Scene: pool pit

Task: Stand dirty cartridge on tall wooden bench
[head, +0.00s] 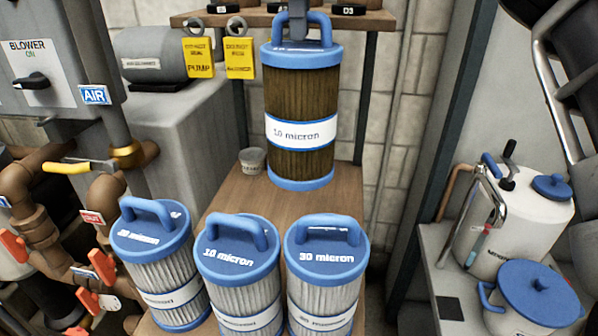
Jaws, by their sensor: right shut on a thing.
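The dirty cartridge (297,165) is upright, with brown stained pleats, blue end caps and a white "10 micron" band. My right gripper (298,14) shows only in part at the top edge, shut on the cartridge's blue top handle. The wooden bench (225,203) has a brown top below and around the cartridge. The cartridge's lower cap appears over the back part of this top. I cannot tell whether it touches the wood or hangs just above it. My left gripper is not in view.
Three paler cartridges, left (153,240), middle (238,262) and right (327,262), crowd the bench's front. A small grey cup (252,160) sits left of the dirty cartridge. A wooden shelf (375,20) is behind. Right, a grey stand holds a white canister (535,220) and blue-lidded pot (535,300).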

